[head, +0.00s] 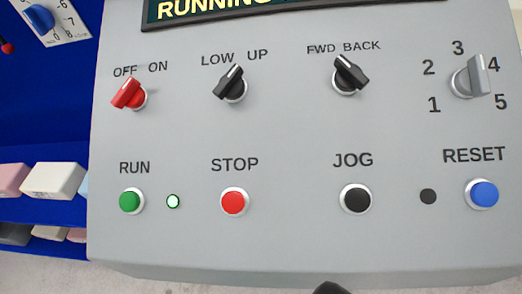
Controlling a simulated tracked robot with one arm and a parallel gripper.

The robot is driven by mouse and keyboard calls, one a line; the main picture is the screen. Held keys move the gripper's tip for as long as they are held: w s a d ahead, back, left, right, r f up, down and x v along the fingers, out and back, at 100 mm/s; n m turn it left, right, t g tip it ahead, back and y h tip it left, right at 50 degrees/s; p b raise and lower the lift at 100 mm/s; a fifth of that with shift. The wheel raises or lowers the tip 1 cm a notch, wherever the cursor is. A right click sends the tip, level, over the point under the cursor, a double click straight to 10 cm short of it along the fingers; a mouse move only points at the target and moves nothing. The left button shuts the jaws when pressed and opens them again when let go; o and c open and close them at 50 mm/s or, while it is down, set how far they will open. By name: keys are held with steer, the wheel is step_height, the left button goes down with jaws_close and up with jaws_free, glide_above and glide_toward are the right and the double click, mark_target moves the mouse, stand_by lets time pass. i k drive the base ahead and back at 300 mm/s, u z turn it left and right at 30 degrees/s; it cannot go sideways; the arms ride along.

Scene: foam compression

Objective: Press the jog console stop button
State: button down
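The grey jog console (295,130) fills most of the head view. Its red STOP button (233,202) is in the lower row, under the word STOP. The green RUN button (131,201) is to its left, with a lit pale green lamp (173,201) between them. The black JOG button (356,199) and blue RESET button (483,194) are to its right. A dark rounded tip, apparently of my gripper (332,288), shows at the bottom edge, below and right of the STOP button. The rest of it is out of frame, and its opening cannot be seen.
A display (230,10) at the top reads RUNNING. Above the buttons are a red OFF/ON switch (129,94), two black selector knobs (231,83) (349,75) and a grey numbered dial (471,77). Pale blocks (52,180) lie on blue shelving at left.

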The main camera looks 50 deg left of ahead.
mark_target(234, 201)
steer(key=u, duration=0.05)
steer(key=k, duration=1.8)
steer(key=u, duration=1.05)
steer(key=i, duration=1)
steer(key=z, duration=0.05)
